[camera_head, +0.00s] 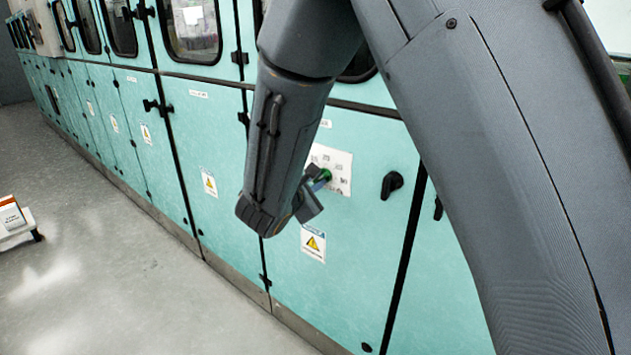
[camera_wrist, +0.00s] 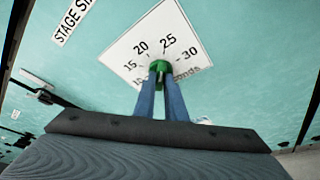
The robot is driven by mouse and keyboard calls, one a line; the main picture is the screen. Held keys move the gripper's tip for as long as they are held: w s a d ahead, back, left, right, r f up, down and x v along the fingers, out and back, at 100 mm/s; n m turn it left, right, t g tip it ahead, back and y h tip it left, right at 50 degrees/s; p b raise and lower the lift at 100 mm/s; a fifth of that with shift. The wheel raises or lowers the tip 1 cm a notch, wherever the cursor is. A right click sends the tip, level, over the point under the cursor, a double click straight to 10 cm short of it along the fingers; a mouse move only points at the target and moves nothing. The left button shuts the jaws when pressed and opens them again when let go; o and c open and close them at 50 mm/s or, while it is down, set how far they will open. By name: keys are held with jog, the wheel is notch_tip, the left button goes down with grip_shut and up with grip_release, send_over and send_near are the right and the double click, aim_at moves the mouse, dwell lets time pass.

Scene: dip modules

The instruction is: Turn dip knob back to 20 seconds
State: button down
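The dip dial is a white plate (camera_head: 344,163) on the teal cabinet front, marked 15, 20, 25 and 30. It also shows in the wrist view (camera_wrist: 165,20), where its lower edge is partly covered by my fingers. The green knob (camera_head: 325,175) sits at the plate's centre and shows between my fingertips in the wrist view (camera_wrist: 160,67). My gripper (camera_head: 319,183) has its two blue fingers (camera_wrist: 161,80) close together, one on each side of the knob, and appears shut on it. I cannot make out where the knob points.
A black handle (camera_head: 392,185) sticks out of the cabinet right of the dial. A yellow warning label (camera_head: 313,243) is below it. The teal cabinets run off to the far left. The grey floor (camera_head: 120,270) is open in front, with a low white stand (camera_head: 16,232) at the left edge.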

jog(key=shift+r+n+p, duration=0.1)
jog(key=shift+n+p, duration=0.2)
jog(key=shift+p, duration=0.1)
jog(key=shift+w+a+r+n+g+h+p, duration=0.1)
jog(key=shift+n+g+h+p, duration=0.4)
jog(key=shift+n+p, duration=0.5)
jog(key=shift+w+a+n+g+h+p, duration=0.15)
jog(key=shift+n+g+h+p, duration=0.3)
jog(key=shift+n+p, duration=0.55)
jog(key=shift+w+a+r+n+g+h+p, duration=0.1)
jog(key=shift+n+g+h+p, duration=0.4)
jog(key=shift+p, duration=0.75)
jog(key=shift+f+n, duration=0.1)
jog(key=shift+n, duration=0.2)
jog(key=c, duration=1.8)
grip_release()
jog(key=b+v, duration=0.1)
jog(key=v, duration=0.6)
jog(key=shift+s+a+r, duration=0.2)
jog(key=shift+s+r, duration=0.05)
